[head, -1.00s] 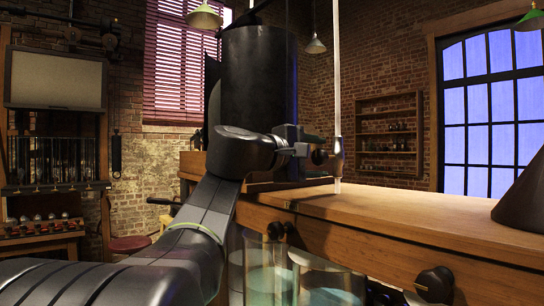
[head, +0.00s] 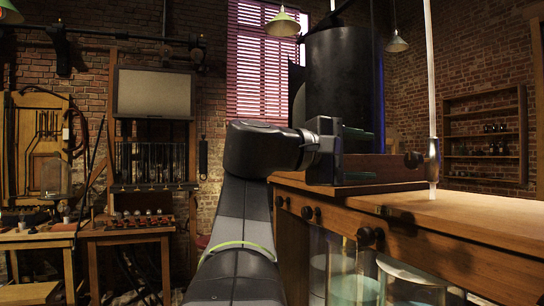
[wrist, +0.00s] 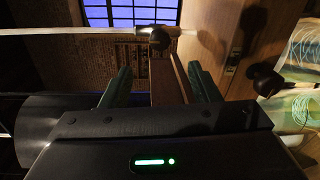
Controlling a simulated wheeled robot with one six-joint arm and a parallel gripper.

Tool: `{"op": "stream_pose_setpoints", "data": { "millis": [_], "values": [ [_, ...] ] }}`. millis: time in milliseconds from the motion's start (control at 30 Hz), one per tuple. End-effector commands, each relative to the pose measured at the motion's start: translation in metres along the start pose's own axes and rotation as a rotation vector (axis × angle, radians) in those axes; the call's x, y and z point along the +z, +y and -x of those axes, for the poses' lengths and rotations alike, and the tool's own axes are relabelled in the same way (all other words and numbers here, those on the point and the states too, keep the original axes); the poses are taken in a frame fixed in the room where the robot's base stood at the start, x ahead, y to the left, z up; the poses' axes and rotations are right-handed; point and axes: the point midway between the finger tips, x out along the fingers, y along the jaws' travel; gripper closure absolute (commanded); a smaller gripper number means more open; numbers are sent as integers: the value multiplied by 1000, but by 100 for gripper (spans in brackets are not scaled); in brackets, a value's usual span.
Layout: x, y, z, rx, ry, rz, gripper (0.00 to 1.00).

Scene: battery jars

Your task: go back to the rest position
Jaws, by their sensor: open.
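My gripper (head: 366,155) is at the front edge of the wooden bench, in front of the large black cylinder (head: 345,85) in the head view. In the wrist view my gripper (wrist: 160,86) has its two green fingers apart with nothing held between them. A wooden bar and a dark knob (wrist: 160,38) lie beyond the fingers there. In the head view my arm comes up from the bottom and bends right at the wrist. Whether the fingers touch the bench is unclear.
The wooden bench (head: 470,208) with dark knobs stands at the right, with glass jars (head: 345,270) beneath it. A thin pale upright rod (head: 431,90) meets the benchtop. A tool rack and side tables (head: 125,235) stand at the left wall. The floor at left is dark.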

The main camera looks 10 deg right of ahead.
Motion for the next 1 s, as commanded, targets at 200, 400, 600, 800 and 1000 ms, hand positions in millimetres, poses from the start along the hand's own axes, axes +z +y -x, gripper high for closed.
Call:
{"op": "stream_pose_setpoints", "data": {
  "millis": [200,400,600,800,1000],
  "values": [
    [0,0,0,0,0,0,44],
    [0,0,0,0,0,0,44],
    [0,0,-6,-1,-3,0,44],
    [1,0,-26,0,-6,0,44],
    [1,0,-53,0,-4,1,44]
  ]
}}
